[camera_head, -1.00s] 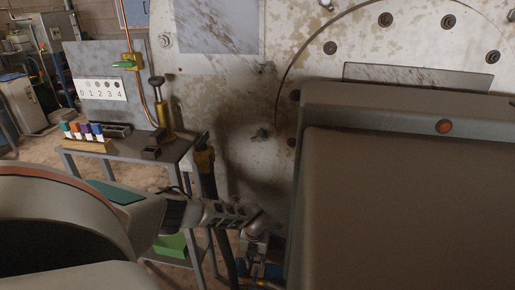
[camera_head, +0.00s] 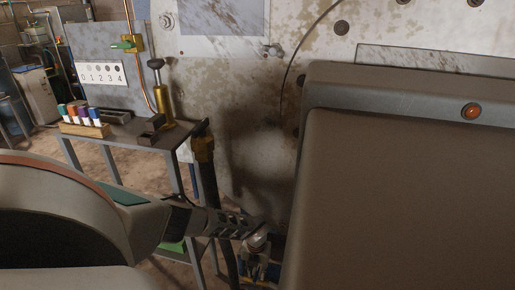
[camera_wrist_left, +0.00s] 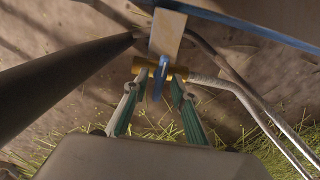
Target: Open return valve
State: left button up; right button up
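In the left wrist view, a small brass valve (camera_wrist_left: 147,66) with a thin blue lever (camera_wrist_left: 158,82) sits on a pipe below a pale plate. My left gripper (camera_wrist_left: 155,98) points at it, its two green-padded fingers apart on either side of the lever. I see gaps between the lever and both fingers. In the head view my left gripper (camera_head: 258,262) is low in the middle, and its fingertips are small and partly hidden. Another brass valve with a green lever (camera_head: 127,44) is on the grey panel at upper left. My right gripper is not in view.
A grey metal table (camera_head: 128,130) holds a rack of colourful bottles (camera_head: 84,120) and a brass pump-like tool (camera_head: 163,98). A dark hose with a brass fitting (camera_head: 203,150) hangs beside my left wrist. A large brown shape blocks the right side. A dark pipe (camera_wrist_left: 65,85) crosses the wrist view's left.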

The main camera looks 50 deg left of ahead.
pick_arm(q)
grip_shut()
jog(key=shift+m, duration=0.3)
jog(key=m, duration=0.3)
jog(key=shift+m, duration=0.4)
jog(key=m, duration=0.3)
jog(key=shift+s+m, duration=0.1)
jog(key=shift+m, duration=0.2)
jog(key=m, duration=0.5)
jog(key=shift+f, duration=0.1)
jog(key=m+b, duration=0.1)
jog(key=m, duration=0.4)
jog(key=shift+s, duration=0.1)
jog(key=shift+m, duration=0.3)
grip_release()
